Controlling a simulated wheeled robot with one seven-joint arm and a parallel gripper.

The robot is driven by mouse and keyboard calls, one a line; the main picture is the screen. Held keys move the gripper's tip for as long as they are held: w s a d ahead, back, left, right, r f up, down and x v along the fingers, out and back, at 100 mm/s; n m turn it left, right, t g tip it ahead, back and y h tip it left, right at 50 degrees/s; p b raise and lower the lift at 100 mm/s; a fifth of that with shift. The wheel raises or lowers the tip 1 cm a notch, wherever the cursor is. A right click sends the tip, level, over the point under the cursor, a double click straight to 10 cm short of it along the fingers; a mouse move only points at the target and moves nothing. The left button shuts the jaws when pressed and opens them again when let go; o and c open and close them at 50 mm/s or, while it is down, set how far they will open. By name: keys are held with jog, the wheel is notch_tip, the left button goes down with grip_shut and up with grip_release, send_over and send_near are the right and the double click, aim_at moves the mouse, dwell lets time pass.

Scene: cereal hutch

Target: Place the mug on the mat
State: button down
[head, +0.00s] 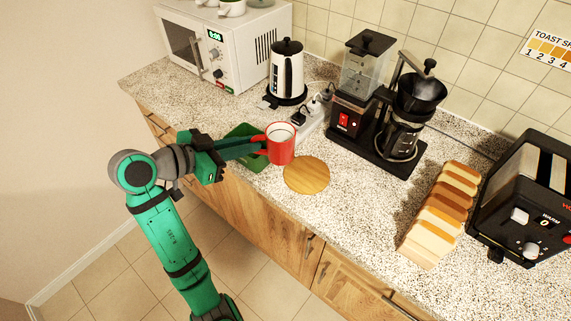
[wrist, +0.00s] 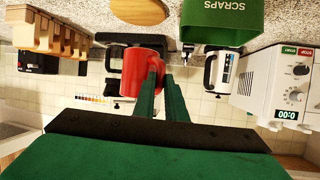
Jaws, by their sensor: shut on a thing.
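A red mug (head: 280,148) with a pale inside is upright in my gripper (head: 262,147), whose green fingers are shut at the mug's left side, where the handle shows. The wrist view, which is upside down, shows the mug (wrist: 134,72) at the tips of my gripper (wrist: 158,72). The round wooden mat (head: 308,176) lies bare on the counter, just right of and nearer than the mug. The mat (wrist: 140,10) also shows at the top of the wrist view. The mug appears raised above the counter; its exact height is hard to tell.
A green scraps bin (wrist: 222,22) stands behind my fingers. A kettle (head: 287,75), a power strip (head: 312,118), a grinder (head: 358,90) and a coffee maker (head: 405,120) stand at the back. Bread slices (head: 440,215) and a toaster (head: 525,200) are right. The counter (head: 365,215) right of the mat is clear.

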aim_at(269, 158)
jog(key=w+d+f, duration=0.1)
jog(key=d+f, duration=0.1)
jog(key=w+d+f, duration=0.1)
jog(key=d+f, duration=0.3)
jog(key=d, duration=0.1)
jog(key=shift+w+f, duration=0.4)
jog(key=shift+w+d+f, duration=0.1)
jog(key=shift+d+f, duration=0.1)
jog(key=shift+f, duration=1.55)
jog(key=shift+f, duration=0.15)
jog(key=c, duration=1.8)
grip_release()
jog(key=shift+a+r, duration=0.15)
jog(key=shift+r, duration=0.1)
jog(key=v, duration=1.1)
jog(key=shift+s+a, duration=0.2)
jog(key=shift+s, duration=0.2)
